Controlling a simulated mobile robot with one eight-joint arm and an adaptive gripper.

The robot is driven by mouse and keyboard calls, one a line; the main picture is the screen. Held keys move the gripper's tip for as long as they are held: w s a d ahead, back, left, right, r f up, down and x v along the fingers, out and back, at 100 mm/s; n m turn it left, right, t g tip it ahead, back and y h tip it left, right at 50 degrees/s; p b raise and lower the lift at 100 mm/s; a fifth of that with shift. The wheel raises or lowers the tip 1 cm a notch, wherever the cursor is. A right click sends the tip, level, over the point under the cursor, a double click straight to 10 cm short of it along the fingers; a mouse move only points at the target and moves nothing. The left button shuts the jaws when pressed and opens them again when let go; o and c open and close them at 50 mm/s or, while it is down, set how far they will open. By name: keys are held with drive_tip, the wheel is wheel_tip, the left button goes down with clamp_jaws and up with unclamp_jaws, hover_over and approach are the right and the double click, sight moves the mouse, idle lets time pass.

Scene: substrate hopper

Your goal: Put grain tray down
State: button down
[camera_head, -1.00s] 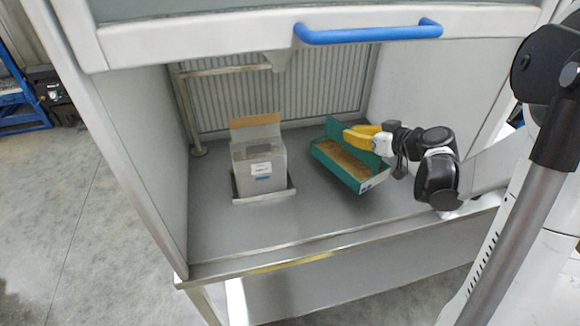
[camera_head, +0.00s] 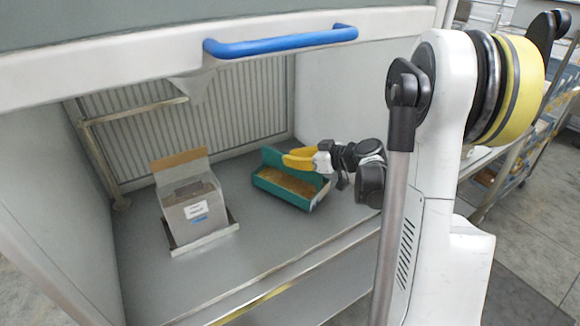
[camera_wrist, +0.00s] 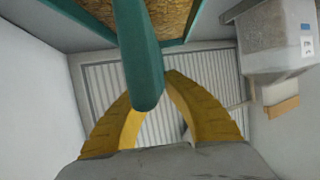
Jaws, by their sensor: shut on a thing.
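The grain tray (camera_head: 276,202) is a teal-green open box with brown grain (camera_head: 289,183) inside, within the cabinet at the right of its floor. My gripper (camera_head: 287,159) has yellow fingers and is shut on the tray's raised back wall. In the wrist view the fingers (camera_wrist: 153,88) close around the teal wall (camera_wrist: 139,45), with grain (camera_wrist: 182,18) showing beyond it. The tray appears to be at or just above the cabinet floor; I cannot tell whether it touches.
A grey box with an open brown flap (camera_head: 193,212) stands on a metal plate (camera_head: 207,241) to the left. A blue handle (camera_head: 282,42) runs along the raised cabinet sash. Grey floor (camera_head: 262,240) in front of the tray is clear. A ribbed wall closes the back.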

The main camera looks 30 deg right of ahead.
drive_tip(key=shift+f, duration=0.8)
drive_tip(key=shift+f, duration=0.1)
drive_tip(key=c, duration=1.6)
unclamp_jaws()
